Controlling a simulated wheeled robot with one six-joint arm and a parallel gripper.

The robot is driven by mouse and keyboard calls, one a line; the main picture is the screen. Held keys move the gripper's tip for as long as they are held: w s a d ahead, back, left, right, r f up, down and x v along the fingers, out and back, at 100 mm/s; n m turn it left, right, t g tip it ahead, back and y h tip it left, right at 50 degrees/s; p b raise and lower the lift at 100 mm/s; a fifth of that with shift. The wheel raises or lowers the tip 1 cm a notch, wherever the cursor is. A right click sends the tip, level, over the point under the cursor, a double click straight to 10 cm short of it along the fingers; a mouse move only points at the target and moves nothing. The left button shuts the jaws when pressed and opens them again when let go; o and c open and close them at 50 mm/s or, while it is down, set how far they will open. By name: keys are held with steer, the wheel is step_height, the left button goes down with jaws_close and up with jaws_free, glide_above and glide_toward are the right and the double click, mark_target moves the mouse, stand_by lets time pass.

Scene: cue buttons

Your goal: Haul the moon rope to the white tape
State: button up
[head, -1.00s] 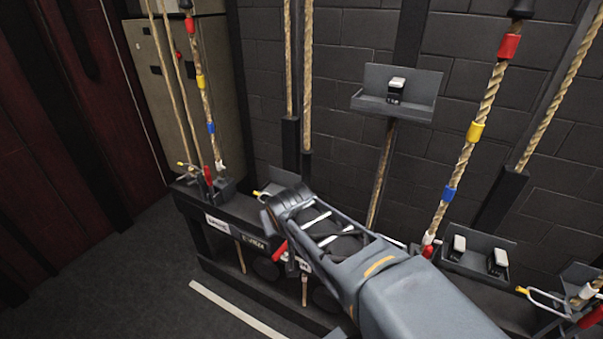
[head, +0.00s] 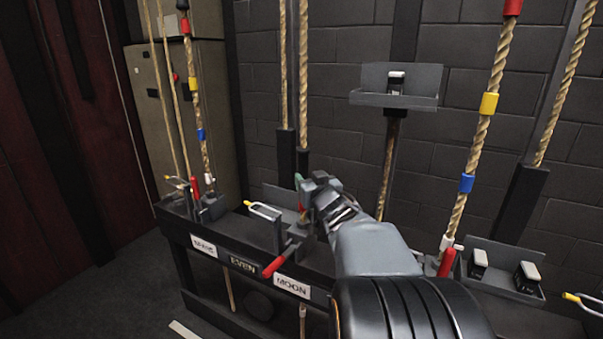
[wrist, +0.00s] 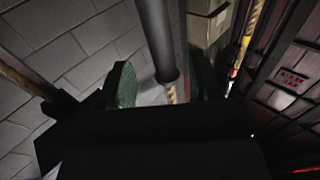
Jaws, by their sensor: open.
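The MOON label (head: 292,286) is on the rail's front, right of EVEN. Above it, a red lever (head: 279,263) points down and out from its rope lock. My gripper (head: 304,184) is open just above this lock, one green fingertip showing. The wrist view shows both green fingers around open space (wrist: 160,88). A dark cylinder (wrist: 157,40) with a short piece of tan rope (wrist: 172,93) below its end lies between or beyond them; I cannot tell which.
A yellow-tipped loop (head: 263,210) stands left of the moon lock. Banded ropes rise on the left (head: 195,90) and right (head: 480,130), each with white tape near its lock. A shelf (head: 395,98) is on the block wall; a switch tray (head: 505,268) is at right.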

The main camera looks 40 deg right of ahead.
mark_target(301, 167)
steer(key=x, duration=0.8)
steer(key=shift+w+b, duration=0.15)
steer(key=shift+b, duration=0.2)
steer(key=shift+c, duration=0.3)
jaws_close()
